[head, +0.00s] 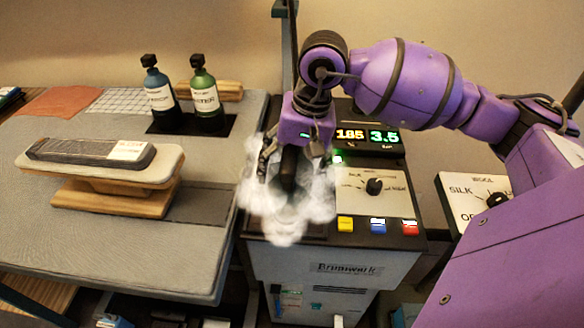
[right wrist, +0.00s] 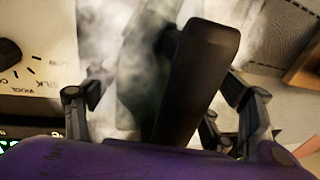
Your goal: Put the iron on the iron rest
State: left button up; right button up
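The iron's dark handle (head: 288,172) stands up over the left part of the steam station's top. White steam surrounds it and hides most of its body. In the right wrist view the black handle (right wrist: 200,75) and a greyish part of the iron show between my fingers. My right gripper (head: 291,158) is above the iron, with its fingers spread on both sides of the handle; in the wrist view (right wrist: 165,105) gaps show beside it. The iron rest is largely hidden by steam, so I cannot tell how the iron sits on it. My left gripper is not in view.
The station (head: 345,272) has a lit display (head: 367,135), a dial (head: 374,186) and coloured buttons. Left is a grey ironing board (head: 110,245) with a small padded board (head: 150,172), a dark block (head: 90,150) and two bottles (head: 158,95), (head: 205,100).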

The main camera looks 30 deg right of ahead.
aim_at(303, 173)
jog(key=o, duration=0.4)
jog(key=shift+r, duration=0.1)
notch_tip(303, 173, up, 12)
jog(key=s+d, duration=0.1)
jog(key=shift+s+d, duration=0.2)
jog(key=shift+d, duration=0.2)
